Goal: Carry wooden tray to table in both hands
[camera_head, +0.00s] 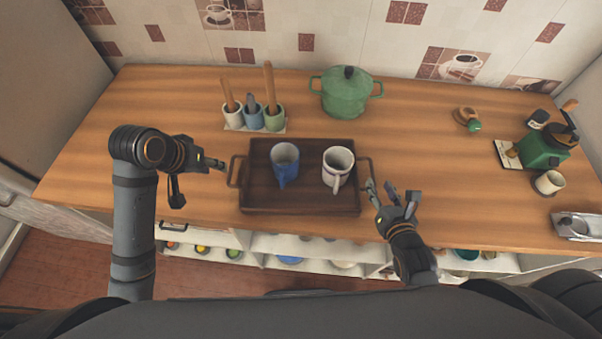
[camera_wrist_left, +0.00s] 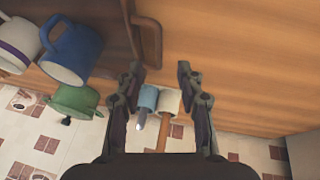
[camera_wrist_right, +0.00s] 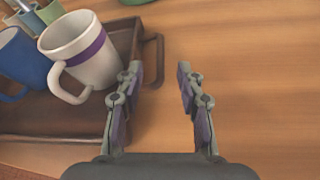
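The dark wooden tray (camera_head: 300,203) lies flat on the wooden counter, with a looped handle at each end. A blue mug (camera_head: 285,164) and a white mug with a purple band (camera_head: 337,168) stand upright in it. My left gripper (camera_head: 200,183) is open and empty beside the left handle (camera_head: 234,171). In the left wrist view, part of that handle (camera_wrist_left: 150,20) shows near one fingertip. My right gripper (camera_head: 392,192) is open and empty beside the right handle (camera_head: 367,172). In the right wrist view, the handle (camera_wrist_right: 158,60) shows just past one finger.
Behind the tray are a green pot (camera_head: 345,95) and a utensil holder with several cups (camera_head: 253,118). A green grinder-like item (camera_head: 543,148) and a small cup (camera_head: 549,182) stand at the right. Open shelves (camera_head: 300,246) lie below the front edge.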

